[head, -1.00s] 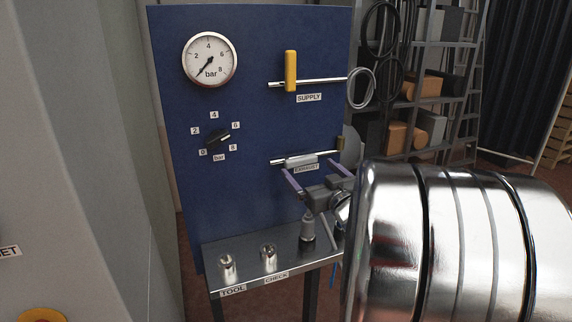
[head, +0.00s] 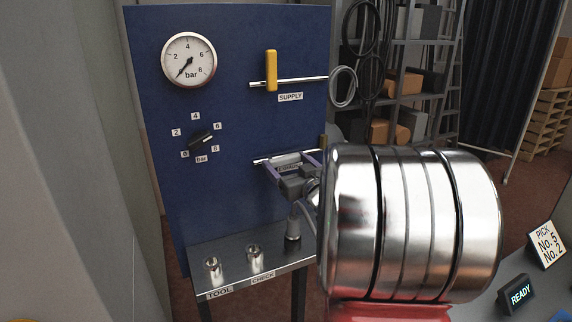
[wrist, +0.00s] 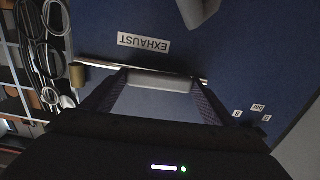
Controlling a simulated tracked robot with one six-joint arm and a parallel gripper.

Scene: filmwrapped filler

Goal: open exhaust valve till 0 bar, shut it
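The exhaust valve's grey handle (head: 286,160) lies level along its pipe on the blue panel (head: 225,110). It also shows in the wrist view (wrist: 160,83), with the EXHAUST label (wrist: 144,43) beside it. My gripper (head: 292,164) is open. Its two purple fingers reach to either end of the handle; whether they touch it I cannot tell. In the wrist view my gripper (wrist: 160,78) has the handle between its fingertips. The pressure gauge (head: 189,60) has its needle at the lower left, around 0 bar.
The yellow supply handle (head: 271,70) stands upright across its pipe. A black selector knob (head: 200,138) sits lower left of it. Below is a metal shelf (head: 233,262) with metal sockets marked TOOL and CHECK. A READY display (head: 517,294) stands at the lower right.

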